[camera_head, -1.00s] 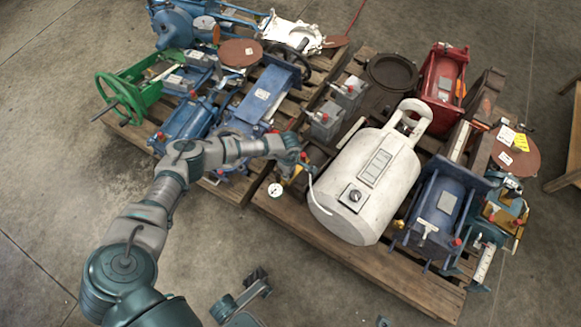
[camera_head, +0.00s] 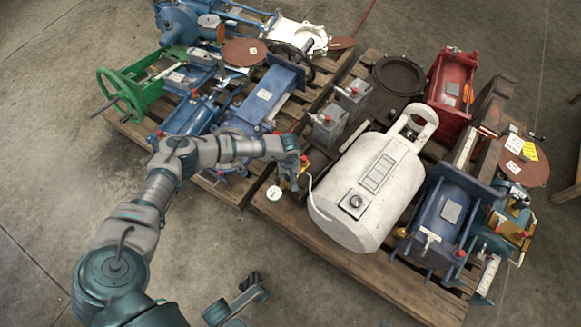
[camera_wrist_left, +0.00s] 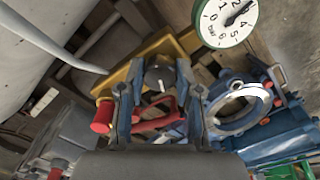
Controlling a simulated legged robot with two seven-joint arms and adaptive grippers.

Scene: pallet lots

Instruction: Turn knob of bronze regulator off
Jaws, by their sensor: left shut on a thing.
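The bronze regulator (camera_wrist_left: 181,48) has a yellow-gold body, with a black round knob (camera_wrist_left: 159,74) facing the wrist camera. Its white gauge (camera_wrist_left: 228,21) with a green rim is at the upper right of the left wrist view and also shows in the head view (camera_head: 274,193). My left gripper (camera_wrist_left: 160,88) has one finger on each side of the knob and is shut on it. In the head view the left gripper (camera_head: 293,172) reaches down at the pallet's left edge, partly hiding the regulator.
A large white tank (camera_head: 335,207) lies just right of my left gripper, with a pale curved hose by it. A red knob (camera_wrist_left: 102,116) sits close to one finger. Blue machinery (camera_wrist_left: 275,135) lies on the other side. Grey boxes (camera_head: 328,128) stand behind.

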